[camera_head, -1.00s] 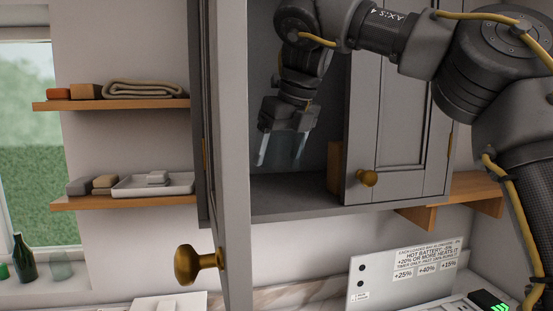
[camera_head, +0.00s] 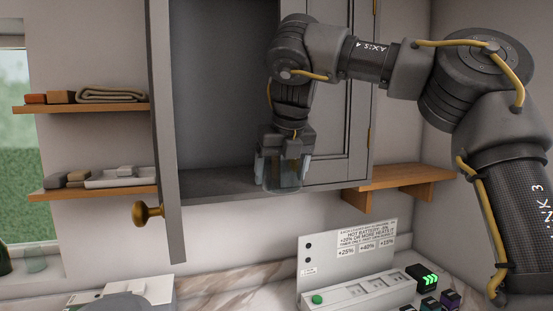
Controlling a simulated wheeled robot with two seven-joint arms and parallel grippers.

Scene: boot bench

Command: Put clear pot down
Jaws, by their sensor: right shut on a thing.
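My right gripper (camera_head: 284,158) points down in front of the open grey wall cabinet. It is shut on the clear pot (camera_head: 283,180), a see-through vessel between and below its fingers. The pot hangs at about the height of the cabinet floor (camera_head: 215,183), overlapping its front edge and the right door in the picture. It appears to be held in the air, clear of the counter (camera_head: 235,277). The pot's upper part is hidden by the fingers. My left gripper is not in view.
The left cabinet door (camera_head: 165,130) with a brass knob (camera_head: 146,213) stands open toward me. Below are a white panel (camera_head: 345,262) with a green button, a battery block (camera_head: 421,278) with green lights and small dark blocks. Wooden shelves (camera_head: 95,188) hang left. The marble counter's middle is bare.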

